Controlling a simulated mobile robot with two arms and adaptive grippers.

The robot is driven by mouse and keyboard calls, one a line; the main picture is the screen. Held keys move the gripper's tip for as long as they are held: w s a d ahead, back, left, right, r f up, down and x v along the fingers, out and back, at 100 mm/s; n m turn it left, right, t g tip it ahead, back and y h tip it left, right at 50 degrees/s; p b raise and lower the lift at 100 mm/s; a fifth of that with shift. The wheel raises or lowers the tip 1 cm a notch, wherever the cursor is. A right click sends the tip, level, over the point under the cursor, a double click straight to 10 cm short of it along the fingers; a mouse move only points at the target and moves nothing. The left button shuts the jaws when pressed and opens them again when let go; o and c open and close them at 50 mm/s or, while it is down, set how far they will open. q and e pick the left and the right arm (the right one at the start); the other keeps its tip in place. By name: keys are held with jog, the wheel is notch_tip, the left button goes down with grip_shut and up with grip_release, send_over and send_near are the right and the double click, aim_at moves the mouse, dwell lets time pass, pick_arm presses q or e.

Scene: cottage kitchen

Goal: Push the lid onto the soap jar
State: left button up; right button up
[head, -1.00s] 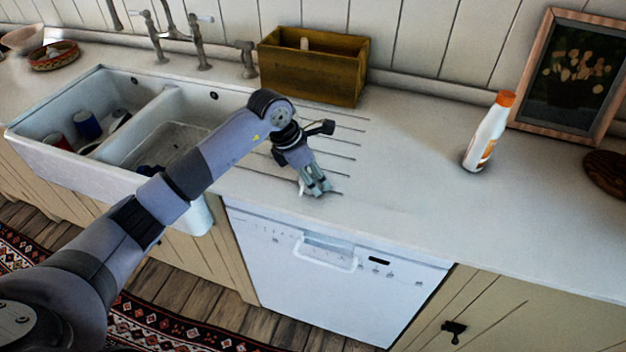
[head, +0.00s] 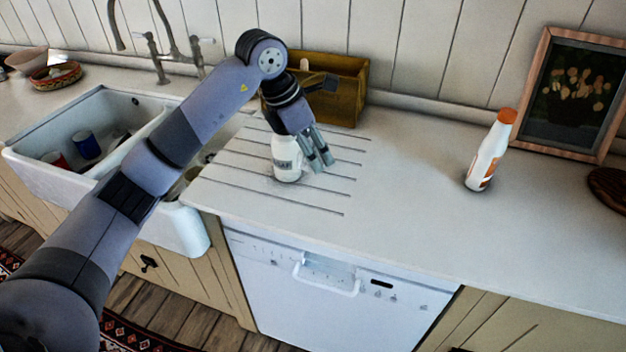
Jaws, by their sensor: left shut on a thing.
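The soap jar (head: 286,163) is a white jar with a dark-lettered label. It stands upright on the grooved draining area of the counter, right of the sink. My left gripper (head: 323,166) points down just right of the jar in the picture, its fingers close to or overlapping the jar's right edge. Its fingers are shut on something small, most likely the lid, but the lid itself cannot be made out. The jar's top is partly hidden by my gripper, so I cannot tell what is on it. My right gripper is not in view.
A wooden box (head: 345,88) stands behind my gripper against the wall. A white bottle with an orange cap (head: 487,155) and a framed picture (head: 573,90) stand to the right. The sink (head: 45,165) on the left holds cups. The counter between jar and bottle is clear.

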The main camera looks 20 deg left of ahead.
pick_arm(q)
notch_tip(320, 180, up, 7)
jog(key=shift+b, duration=0.3)
jog(key=shift+s+f, duration=0.1)
jog(key=shift+f, duration=0.05)
jog(key=shift+s+f+m+g, duration=0.25)
jog(key=shift+f+m+g, duration=0.05)
jog(key=shift+m, duration=0.2)
jog(key=s+a+f+m+g+y, duration=0.1)
jog(key=s+f+m+g, duration=0.2)
jog(key=s+f+m, duration=0.5)
jog(key=s+a+f+m+g+y, duration=0.1)
jog(key=s+f+m+g, duration=0.3)
jog(key=s+f+m, duration=0.4)
jog(key=s+m+y, duration=0.1)
jog(key=s+m, duration=0.4)
jog(key=m, duration=0.4)
jog(key=shift+s+y, duration=0.25)
jog(key=shift+y, duration=0.05)
